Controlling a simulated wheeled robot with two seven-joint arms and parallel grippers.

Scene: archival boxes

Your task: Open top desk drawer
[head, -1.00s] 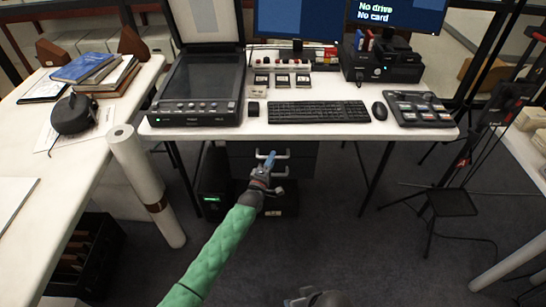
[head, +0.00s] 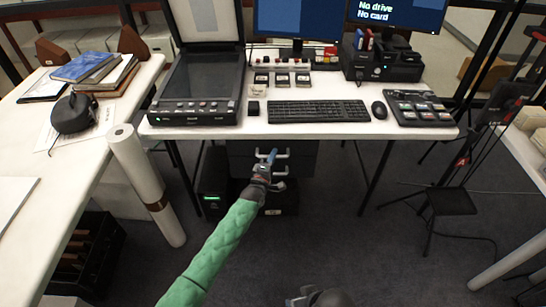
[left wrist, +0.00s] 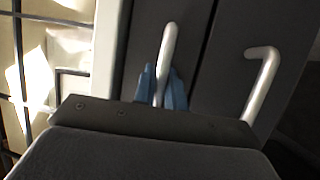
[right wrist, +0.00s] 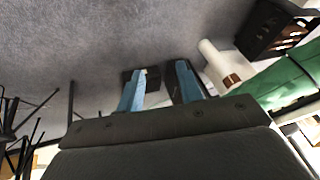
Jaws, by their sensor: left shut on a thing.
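The dark drawer unit (head: 303,168) stands under the white desk, with pale bar handles one above the other. My left gripper (head: 269,159) reaches it from the front, at the top drawer's handle (head: 283,154). In the left wrist view the blue fingers are shut around the upper handle (left wrist: 168,45), one on each side. The lower handle (left wrist: 262,85) is free beside it. The top drawer front looks flush with the unit, partly hidden by the gripper. My right gripper (right wrist: 160,88) is open and empty, low over the floor; its fingertips do not show in the head view.
The desk (head: 220,131) carries a scanner (head: 200,90), a keyboard (head: 318,111) and a mouse (head: 379,110). A dark computer case (head: 213,185) stands left of the drawers. A white roll (head: 146,180) leans at the left table. The floor in front is clear.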

